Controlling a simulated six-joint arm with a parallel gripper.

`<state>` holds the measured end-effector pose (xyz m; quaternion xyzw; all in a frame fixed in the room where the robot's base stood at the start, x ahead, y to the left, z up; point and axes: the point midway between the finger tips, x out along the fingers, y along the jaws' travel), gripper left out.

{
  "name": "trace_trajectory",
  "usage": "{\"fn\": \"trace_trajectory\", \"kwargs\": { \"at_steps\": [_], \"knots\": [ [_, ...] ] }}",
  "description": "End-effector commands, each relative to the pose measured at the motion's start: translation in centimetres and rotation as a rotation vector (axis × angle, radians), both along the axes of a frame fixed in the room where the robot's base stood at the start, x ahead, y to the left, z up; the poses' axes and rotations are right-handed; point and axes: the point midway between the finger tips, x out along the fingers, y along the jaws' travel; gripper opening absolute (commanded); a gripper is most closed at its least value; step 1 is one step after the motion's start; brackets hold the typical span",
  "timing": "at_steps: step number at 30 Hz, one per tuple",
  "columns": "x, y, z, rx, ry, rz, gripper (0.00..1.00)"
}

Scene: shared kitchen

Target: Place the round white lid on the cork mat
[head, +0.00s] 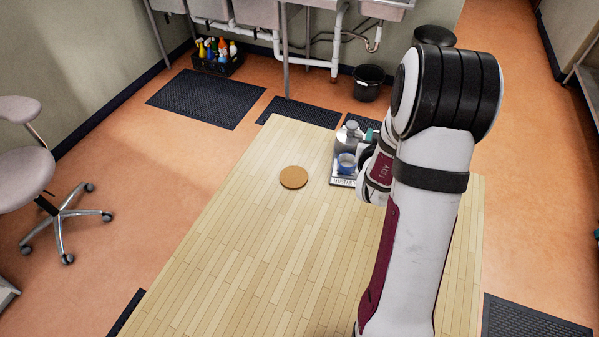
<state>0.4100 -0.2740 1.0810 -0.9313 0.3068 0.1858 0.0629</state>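The cork mat (293,177) is a round tan disc lying flat on the wooden table (230,240); its top looks bare. I cannot make out the round white lid; it may be hidden behind my arm. My arm stands at the right of the view and bends over the far right part of the table. My gripper is hidden behind my own arm links, so its fingers and anything in them do not show.
Right of the mat, a tray (343,182) with lettering on its edge holds a grey container (347,140), a blue cup (346,163) and other items partly hidden by my arm. The table left of and nearer than the mat is clear.

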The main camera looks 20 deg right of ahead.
Motion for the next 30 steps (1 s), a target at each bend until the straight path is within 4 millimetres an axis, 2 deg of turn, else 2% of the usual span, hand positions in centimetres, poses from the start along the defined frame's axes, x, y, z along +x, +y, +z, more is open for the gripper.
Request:
{"fn": "trace_trajectory", "kwargs": {
  "at_steps": [6,10,13,18,23,30],
  "knots": [
    [0.1,6.3,-2.3,0.004,0.0,0.421,0.0],
    [-0.1,9.0,-3.1,0.002,0.0,0.543,0.0],
    [1.4,11.4,-4.7,0.003,0.0,0.568,0.0],
    [5.1,15.2,-7.9,0.0,0.001,0.565,0.0],
    [7.1,17.3,-9.6,-0.003,-0.001,0.561,0.0],
    [7.4,17.5,-13.6,-0.001,0.001,0.555,0.0]
  ]
}}
